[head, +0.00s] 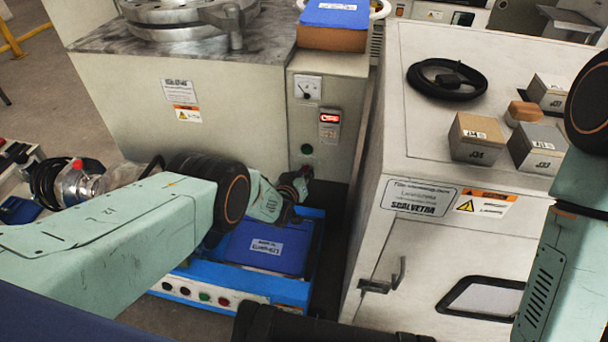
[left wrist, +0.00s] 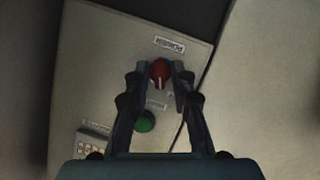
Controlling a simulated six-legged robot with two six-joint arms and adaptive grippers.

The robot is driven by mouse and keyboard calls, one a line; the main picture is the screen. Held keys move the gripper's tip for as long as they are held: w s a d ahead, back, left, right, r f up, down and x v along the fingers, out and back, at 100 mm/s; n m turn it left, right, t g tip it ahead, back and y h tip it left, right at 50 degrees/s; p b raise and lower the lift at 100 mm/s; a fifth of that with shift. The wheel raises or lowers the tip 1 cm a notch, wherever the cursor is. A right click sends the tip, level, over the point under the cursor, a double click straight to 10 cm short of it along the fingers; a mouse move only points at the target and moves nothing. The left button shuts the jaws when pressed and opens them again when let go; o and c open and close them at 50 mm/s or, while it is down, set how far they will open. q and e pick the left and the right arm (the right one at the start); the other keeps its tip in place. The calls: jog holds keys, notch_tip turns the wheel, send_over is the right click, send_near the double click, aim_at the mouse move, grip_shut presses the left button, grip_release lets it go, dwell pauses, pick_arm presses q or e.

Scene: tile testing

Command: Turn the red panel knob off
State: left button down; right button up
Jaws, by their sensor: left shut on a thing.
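The red panel knob (left wrist: 159,72) sits on the light grey control panel (left wrist: 120,60) in the left wrist view, with a small label just above it. My left gripper (left wrist: 160,76) has its two fingers on either side of the knob and is shut on it. In the head view my left gripper (head: 303,178) is at the lower part of the machine's control panel (head: 340,135), and it hides most of the knob there.
A green button (left wrist: 145,121) is close to the left gripper's fingers. A red lit display (head: 329,118) and a gauge (head: 308,87) are higher on the panel. A white cabinet (head: 430,165) stands right of a narrow gap.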

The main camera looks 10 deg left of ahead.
pick_arm(q)
jog(key=shift+a+n+h, duration=0.1)
jog(key=shift+n+h, duration=0.2)
jog(key=shift+n, duration=0.3)
dwell(0.3)
jog(key=c, duration=1.4)
grip_release()
jog(key=shift+v, duration=6)
jog(key=shift+a+f, duration=0.1)
jog(key=shift+f, duration=0.1)
